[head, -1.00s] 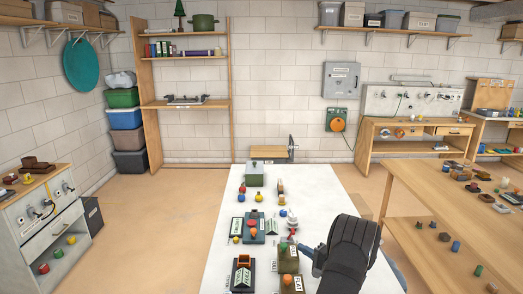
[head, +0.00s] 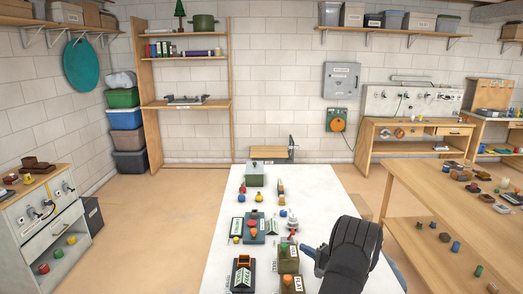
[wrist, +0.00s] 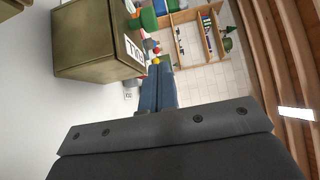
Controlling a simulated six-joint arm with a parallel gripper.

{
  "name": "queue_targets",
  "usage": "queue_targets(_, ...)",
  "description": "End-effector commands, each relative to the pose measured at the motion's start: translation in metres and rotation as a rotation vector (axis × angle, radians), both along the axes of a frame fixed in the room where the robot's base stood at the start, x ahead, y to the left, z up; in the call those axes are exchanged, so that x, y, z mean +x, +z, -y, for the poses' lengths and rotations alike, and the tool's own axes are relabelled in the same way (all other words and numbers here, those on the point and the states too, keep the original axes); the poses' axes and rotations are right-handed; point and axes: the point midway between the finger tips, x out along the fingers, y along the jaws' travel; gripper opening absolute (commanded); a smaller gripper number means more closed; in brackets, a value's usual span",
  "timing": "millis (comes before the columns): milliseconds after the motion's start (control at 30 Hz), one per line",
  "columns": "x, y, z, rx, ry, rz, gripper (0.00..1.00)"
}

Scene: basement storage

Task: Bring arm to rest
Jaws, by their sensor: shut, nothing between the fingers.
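My gripper (head: 305,250) is at the right side of the white table (head: 335,200), its blue-grey fingers low over the tabletop beside an olive box with a label (head: 289,256). My black wrist and forearm hide part of the table's right edge. In the wrist view the blue-grey fingers (wrist: 156,88) are together and hold nothing. The olive box (wrist: 95,45) stands close to the left of them there, with a gap between. I cannot tell the exact height of the fingertips above the table.
Small coloured objects, dark blocks and a green box (head: 254,173) stand along the table's left half. The table's far right part is bare. A wooden bench (head: 450,210) with loose items stands to the right.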

Motion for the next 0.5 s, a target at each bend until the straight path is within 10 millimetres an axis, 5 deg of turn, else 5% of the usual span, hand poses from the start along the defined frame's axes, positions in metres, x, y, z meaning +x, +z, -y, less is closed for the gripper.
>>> queue_targets(267,0.000,0.000,-0.040,0.001,0.004,-0.001,0.00)
queue_targets(500,-0.010,0.000,0.010,-0.001,-0.004,0.001,0.00)
